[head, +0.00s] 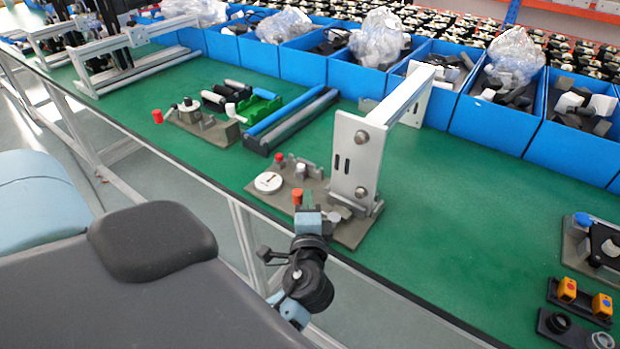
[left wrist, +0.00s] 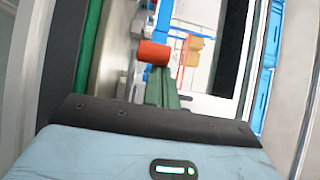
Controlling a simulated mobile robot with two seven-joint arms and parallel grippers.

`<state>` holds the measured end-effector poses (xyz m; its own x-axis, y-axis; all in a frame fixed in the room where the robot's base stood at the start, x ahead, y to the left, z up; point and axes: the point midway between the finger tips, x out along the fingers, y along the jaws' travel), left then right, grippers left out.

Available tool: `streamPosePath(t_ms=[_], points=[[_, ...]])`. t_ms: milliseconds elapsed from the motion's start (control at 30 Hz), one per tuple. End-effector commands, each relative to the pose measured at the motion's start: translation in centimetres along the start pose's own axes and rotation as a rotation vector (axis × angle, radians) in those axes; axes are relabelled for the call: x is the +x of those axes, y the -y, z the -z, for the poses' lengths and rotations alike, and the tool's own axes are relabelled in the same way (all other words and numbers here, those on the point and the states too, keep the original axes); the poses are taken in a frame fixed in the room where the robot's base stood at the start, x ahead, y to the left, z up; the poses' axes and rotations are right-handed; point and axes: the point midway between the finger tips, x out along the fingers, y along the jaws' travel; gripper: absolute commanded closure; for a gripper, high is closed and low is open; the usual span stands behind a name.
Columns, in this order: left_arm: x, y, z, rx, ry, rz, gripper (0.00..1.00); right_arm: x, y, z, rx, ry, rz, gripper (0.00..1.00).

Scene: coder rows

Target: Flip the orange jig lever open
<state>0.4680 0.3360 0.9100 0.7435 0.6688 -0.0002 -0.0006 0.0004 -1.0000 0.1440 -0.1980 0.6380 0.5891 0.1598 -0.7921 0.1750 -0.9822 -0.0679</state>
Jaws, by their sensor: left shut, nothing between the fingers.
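The jig (head: 345,236) is a grey-brown plate near the front edge of the green bench. Its orange lever knob (head: 297,197) stands upright at the front of the plate. The orange knob (left wrist: 154,52) also shows large in the left wrist view. My left gripper (head: 308,203) is shut and empty, its narrow fingers close to the right of the knob in the head view. In the left wrist view the fingertips (left wrist: 164,76) are right by the knob; I cannot tell whether they touch it. The lever's lower part is hidden. My right gripper is not in view.
A white dial (head: 268,182) and a red knob (head: 278,158) sit on the same jig. Blue bins (head: 490,122) line the back. Button boxes (head: 580,298) lie at front right. The green surface between is clear.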

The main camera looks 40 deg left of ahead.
Motion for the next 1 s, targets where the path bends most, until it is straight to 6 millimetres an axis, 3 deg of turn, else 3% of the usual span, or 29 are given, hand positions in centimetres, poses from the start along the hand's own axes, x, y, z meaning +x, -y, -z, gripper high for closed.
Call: streamPosePath(t_ms=[1000], points=[[-0.22,0.02,-0.03,-0.001,-0.001,0.000,1.00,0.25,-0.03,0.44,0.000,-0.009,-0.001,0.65]])
